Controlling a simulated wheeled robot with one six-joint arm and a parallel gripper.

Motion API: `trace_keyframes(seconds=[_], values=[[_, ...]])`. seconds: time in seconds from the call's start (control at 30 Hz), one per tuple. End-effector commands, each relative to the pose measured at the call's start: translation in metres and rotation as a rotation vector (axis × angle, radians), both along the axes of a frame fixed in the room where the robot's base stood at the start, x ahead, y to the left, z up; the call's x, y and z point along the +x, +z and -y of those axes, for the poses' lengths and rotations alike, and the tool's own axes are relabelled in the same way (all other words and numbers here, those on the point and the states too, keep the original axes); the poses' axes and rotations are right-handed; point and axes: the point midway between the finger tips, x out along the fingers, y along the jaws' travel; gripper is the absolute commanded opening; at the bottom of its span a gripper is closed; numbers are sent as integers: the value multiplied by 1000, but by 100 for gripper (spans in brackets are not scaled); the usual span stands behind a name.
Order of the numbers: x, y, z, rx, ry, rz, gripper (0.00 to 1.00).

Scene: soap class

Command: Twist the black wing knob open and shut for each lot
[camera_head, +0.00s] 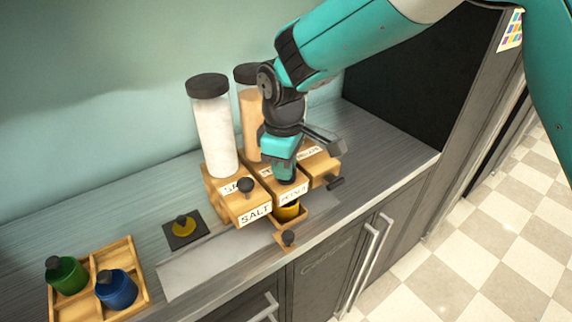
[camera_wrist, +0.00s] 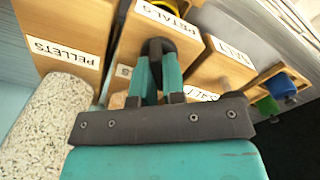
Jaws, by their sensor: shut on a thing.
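Three wooden dispensers stand side by side on the counter, labelled SALT (camera_head: 256,213), PETALS (camera_head: 292,194) and PELLETS in the wrist view (camera_wrist: 63,54). My gripper (camera_head: 287,175) points down over the front of the middle PETALS dispenser. In the wrist view its teal fingers (camera_wrist: 157,70) are shut on a black wing knob (camera_wrist: 158,46), which they partly hide. A yellow cup (camera_head: 286,213) sits below the PETALS front in a small wooden tray (camera_head: 292,224). The salt dispenser carries its own black knob (camera_head: 246,185), and another (camera_head: 334,182) shows at the right.
A wooden tray (camera_head: 141,274) at the front left holds a green pot (camera_head: 68,276) and a blue pot (camera_head: 116,289). A yellow piece with a dark knob (camera_head: 184,226) lies on a dark square pad. A pale strip (camera_head: 205,264) of counter front is clear.

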Motion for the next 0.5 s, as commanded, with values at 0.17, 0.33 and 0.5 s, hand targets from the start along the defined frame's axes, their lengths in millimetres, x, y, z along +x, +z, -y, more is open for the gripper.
trace_keyframes(seconds=[0.17,0.33,0.5], values=[[3,1,3,-1,-7,6,15],[2,1,1,0,-4,4,36],[1,1,-1,0,-1,3,36]])
